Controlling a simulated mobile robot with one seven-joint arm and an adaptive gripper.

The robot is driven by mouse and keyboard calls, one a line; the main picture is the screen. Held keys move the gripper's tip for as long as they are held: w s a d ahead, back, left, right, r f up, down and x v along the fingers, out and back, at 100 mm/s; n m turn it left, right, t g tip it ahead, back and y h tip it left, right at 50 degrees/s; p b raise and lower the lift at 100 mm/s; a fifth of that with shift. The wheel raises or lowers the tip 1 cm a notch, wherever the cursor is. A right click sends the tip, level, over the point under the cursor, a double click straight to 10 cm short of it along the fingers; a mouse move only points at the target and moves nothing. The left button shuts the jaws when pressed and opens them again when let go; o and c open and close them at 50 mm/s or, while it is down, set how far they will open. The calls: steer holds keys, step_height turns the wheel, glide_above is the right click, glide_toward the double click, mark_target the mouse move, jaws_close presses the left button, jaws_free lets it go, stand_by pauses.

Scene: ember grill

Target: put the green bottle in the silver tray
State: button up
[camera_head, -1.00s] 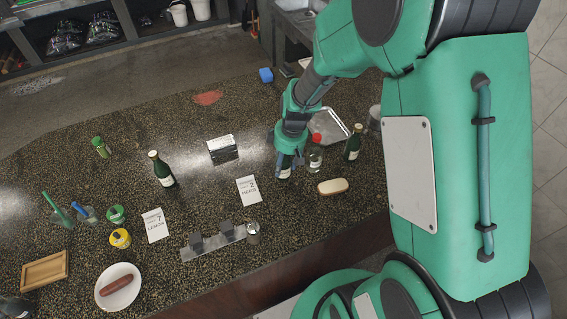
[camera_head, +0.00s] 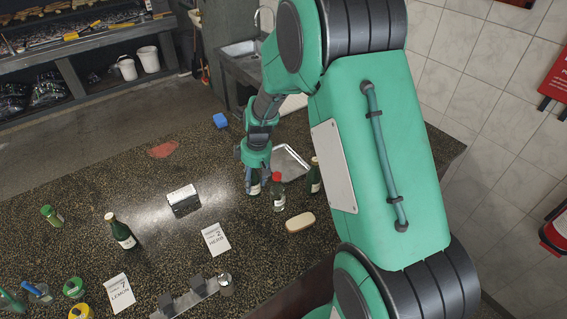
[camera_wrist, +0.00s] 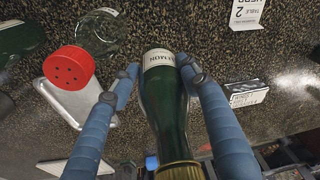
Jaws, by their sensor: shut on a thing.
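My gripper (camera_head: 254,174) is shut on a dark green bottle (camera_head: 254,189), just left of the red-capped jar. In the wrist view, my gripper's blue-grey fingers (camera_wrist: 165,85) close on both sides of this green bottle (camera_wrist: 168,110), which has a gold cap and a white label. I cannot tell whether its base touches the counter. The silver tray (camera_head: 300,158) lies flat behind and to the right of my gripper. In the wrist view, part of the tray (camera_wrist: 80,108) shows at the left, partly hidden by the red cap.
A clear jar with a red cap (camera_head: 279,195) stands close beside the held bottle. Another green bottle (camera_head: 315,178) stands near the tray's right front. A third green bottle (camera_head: 122,234) stands at left. A sponge-like block (camera_head: 300,222), a card (camera_head: 216,238) and a metal holder (camera_head: 184,203) are nearby.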

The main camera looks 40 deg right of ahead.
steer(key=w+d+r+m, duration=0.1)
steer(key=w+d+r, duration=0.1)
steer(key=w+d, duration=0.8)
steer(key=r+m, duration=0.1)
steer(key=r, duration=0.1)
glide_above(285, 163)
steer(key=shift+w+f, duration=0.1)
steer(key=shift+f, duration=0.1)
steer(key=shift+f, duration=0.1)
step_height(285, 163, down, 6)
steer(key=shift+f, duration=0.1)
steer(key=shift+f, duration=1.85)
steer(key=shift+f, duration=0.15)
steer(key=o, duration=1.6)
steer(key=shift+a, duration=0.1)
